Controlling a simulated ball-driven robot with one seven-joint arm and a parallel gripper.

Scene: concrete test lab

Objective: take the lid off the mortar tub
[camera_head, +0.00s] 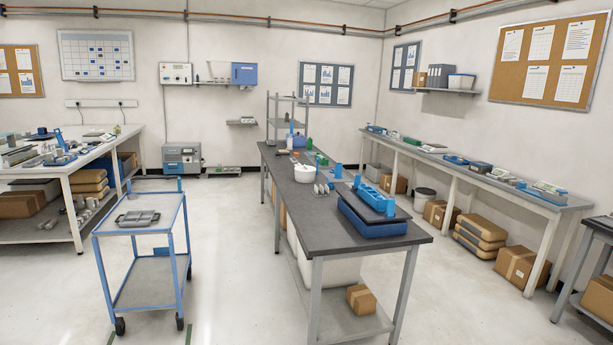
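I cannot tell for certain which container is the mortar tub. A small round grey-white bucket (424,200) with a darker top stands on the floor under the long right bench, partly shaded. A white bowl-like vessel (304,174) sits on the dark-topped centre table (385,246), and its top is too small to make out. A large pale bin (340,266) stands under that table, partly hidden by the tabletop. No separate lid can be made out. My gripper is not in view.
A blue-framed cart (150,225) with a grey tray (138,218) stands left of centre. A blue crate (372,218) sits at the centre table's near end. Cardboard boxes (518,264) line the right bench. Open floor lies between cart and centre table, and between centre table and right bench.

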